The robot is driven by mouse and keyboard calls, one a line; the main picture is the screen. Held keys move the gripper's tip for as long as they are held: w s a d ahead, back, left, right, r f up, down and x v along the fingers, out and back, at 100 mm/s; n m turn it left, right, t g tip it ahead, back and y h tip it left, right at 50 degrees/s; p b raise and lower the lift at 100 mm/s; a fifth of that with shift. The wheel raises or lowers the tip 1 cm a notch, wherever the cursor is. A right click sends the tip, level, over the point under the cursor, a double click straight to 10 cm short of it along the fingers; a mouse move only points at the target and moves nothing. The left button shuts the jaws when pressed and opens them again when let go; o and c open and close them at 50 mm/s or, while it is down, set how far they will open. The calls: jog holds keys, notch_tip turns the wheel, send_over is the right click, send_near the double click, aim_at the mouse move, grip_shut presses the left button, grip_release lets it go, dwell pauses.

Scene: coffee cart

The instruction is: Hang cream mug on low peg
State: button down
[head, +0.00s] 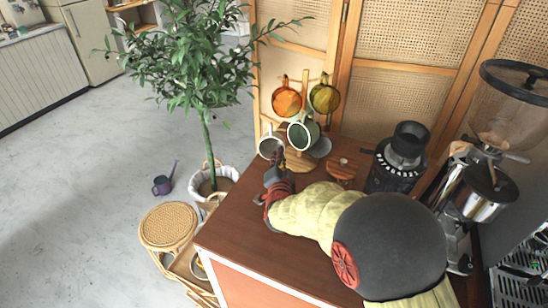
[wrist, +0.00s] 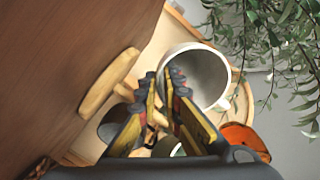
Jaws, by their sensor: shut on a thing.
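The cream mug (head: 265,147) is at the left of the wooden mug tree (head: 305,85), over the counter's back left edge. In the wrist view the cream mug (wrist: 207,72) shows its open mouth, with its handle at the lower right. My gripper (head: 280,160) is shut on the mug's near side; its fingertips (wrist: 164,76) meet at the rim.
An orange mug (head: 287,101), an olive mug (head: 324,97) and a green mug (head: 302,133) hang on the tree. A grey item (head: 321,147) is beside it. A plant (head: 205,75) is left. The counter (head: 232,225) is clear at front left.

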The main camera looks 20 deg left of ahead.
aim_at(290, 166)
jog(key=shift+w+d+f, duration=0.15)
jog(key=shift+w+d, duration=0.2)
jog(key=shift+d, duration=0.25)
jog(key=shift+w+d+f, duration=0.1)
jog(key=shift+w+d, duration=0.25)
jog(key=shift+d, duration=0.25)
jog(key=shift+w+d+f+b, duration=0.3)
jog(key=shift+d+b, duration=0.15)
jog(key=shift+b, duration=0.2)
jog(key=shift+s, duration=0.1)
jog(key=shift+f, duration=0.1)
jog(key=c, duration=1.9)
grip_release()
jog(key=shift+s+f, duration=0.1)
